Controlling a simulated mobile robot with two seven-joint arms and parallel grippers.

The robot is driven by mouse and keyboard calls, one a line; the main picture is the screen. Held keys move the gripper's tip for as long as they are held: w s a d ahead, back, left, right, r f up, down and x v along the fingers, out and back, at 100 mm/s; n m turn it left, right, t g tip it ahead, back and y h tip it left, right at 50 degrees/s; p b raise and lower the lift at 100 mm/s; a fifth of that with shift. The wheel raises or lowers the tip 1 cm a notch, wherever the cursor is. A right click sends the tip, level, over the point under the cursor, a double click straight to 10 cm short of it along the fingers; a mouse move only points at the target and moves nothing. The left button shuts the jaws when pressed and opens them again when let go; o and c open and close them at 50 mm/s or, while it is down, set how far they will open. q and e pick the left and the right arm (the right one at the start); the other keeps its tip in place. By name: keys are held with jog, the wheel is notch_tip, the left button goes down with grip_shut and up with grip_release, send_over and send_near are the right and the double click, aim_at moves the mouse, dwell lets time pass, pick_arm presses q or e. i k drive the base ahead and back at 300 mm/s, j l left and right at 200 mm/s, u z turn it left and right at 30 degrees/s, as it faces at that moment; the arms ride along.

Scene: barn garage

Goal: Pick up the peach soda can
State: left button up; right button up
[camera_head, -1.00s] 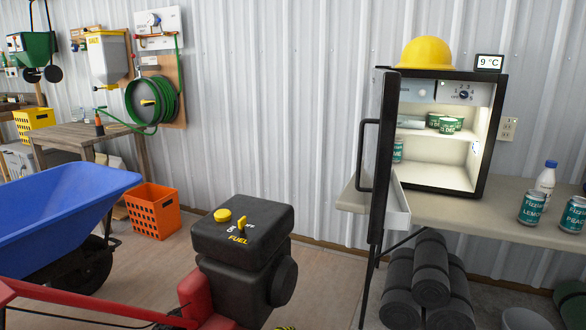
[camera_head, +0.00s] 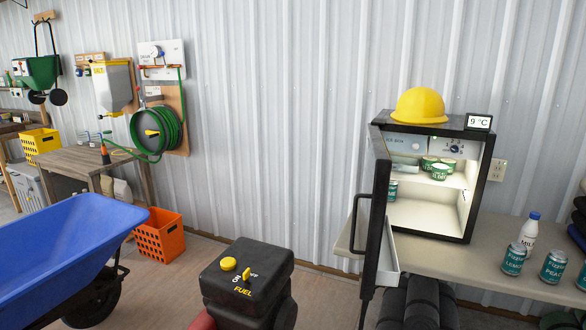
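The peach soda can (camera_head: 553,267) is a teal can with a light top, its label reading "PEAC". It stands upright on the beige table (camera_head: 455,262) at the right, in front of the open mini fridge's right side. A similar can marked lemon (camera_head: 514,259) stands just to its left. Part of another teal can (camera_head: 582,278) shows at the right picture edge. Neither of my grippers is in view.
A white milk bottle (camera_head: 529,232) stands behind the cans. The mini fridge (camera_head: 468,190) has its door open (camera_head: 377,215) toward me. A black fuel engine (camera_head: 245,285) and blue wheelbarrow (camera_head: 65,240) stand in front. An orange crate (camera_head: 160,236) sits on the floor.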

aim_at(555, 261)
jog(key=z, duration=1.55)
jog(key=i+l+u, duration=0.1)
jog(key=i, duration=0.4)
jog(key=i+l+u, duration=0.15)
jog(key=i, duration=0.3)
jog(key=i+l+u, duration=0.1)
jog(key=i, duration=0.4)
jog(key=i+l+u, duration=0.15)
jog(key=i, duration=0.3)
jog(key=l, duration=0.1)
